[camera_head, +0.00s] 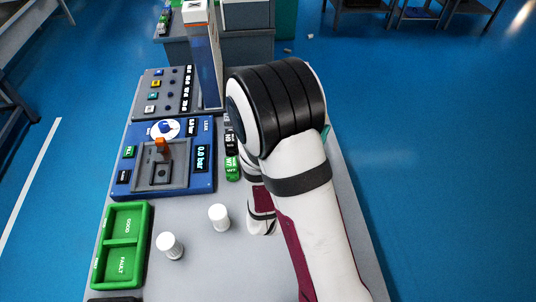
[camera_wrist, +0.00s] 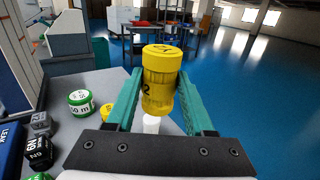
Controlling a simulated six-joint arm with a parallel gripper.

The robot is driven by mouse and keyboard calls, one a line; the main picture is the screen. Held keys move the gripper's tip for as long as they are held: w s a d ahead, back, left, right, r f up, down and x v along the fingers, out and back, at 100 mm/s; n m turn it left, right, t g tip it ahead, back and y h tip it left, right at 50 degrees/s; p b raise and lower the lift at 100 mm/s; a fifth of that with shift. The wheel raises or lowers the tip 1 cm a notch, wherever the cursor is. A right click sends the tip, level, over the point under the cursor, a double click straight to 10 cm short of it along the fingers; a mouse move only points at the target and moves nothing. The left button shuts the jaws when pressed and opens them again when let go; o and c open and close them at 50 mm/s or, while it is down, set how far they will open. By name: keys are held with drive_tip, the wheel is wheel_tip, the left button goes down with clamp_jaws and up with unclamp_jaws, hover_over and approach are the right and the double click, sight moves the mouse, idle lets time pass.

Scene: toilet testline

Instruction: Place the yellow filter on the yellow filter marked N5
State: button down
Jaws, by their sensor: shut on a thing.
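My gripper (camera_wrist: 160,92) shows in the wrist view, its teal fingers shut on a yellow filter (camera_wrist: 160,80). The filter is a ribbed cylinder with dark markings; a "2" is readable on its side. It is held above the table. Part of another yellow object (camera_wrist: 107,112) shows beside the left finger, mostly hidden; I cannot tell whether it carries the N5 mark. In the head view, my arm hides the gripper and the held filter.
A green-and-white cylinder (camera_wrist: 80,103) and a black N9 piece (camera_wrist: 38,152) stand left of the gripper.

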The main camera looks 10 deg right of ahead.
drive_tip(key=w+a+f, duration=0.1)
drive_tip(key=a+f, duration=0.1)
drive_tip(key=a, duration=0.1)
drive_tip(key=w+a+f, duration=0.2)
drive_tip(key=a, duration=0.1)
drive_tip(key=w+a+f, duration=0.2)
drive_tip(key=a, duration=0.1)
drive_tip(key=shift+a+f, duration=0.2)
drive_tip(key=shift+a, duration=0.15)
wheel_tip(320, 180, down, 4)
drive_tip(key=shift+w+a, duration=0.1)
drive_tip(key=shift+c, duration=1.4)
unclamp_jaws()
drive_tip(key=shift+f, duration=0.1)
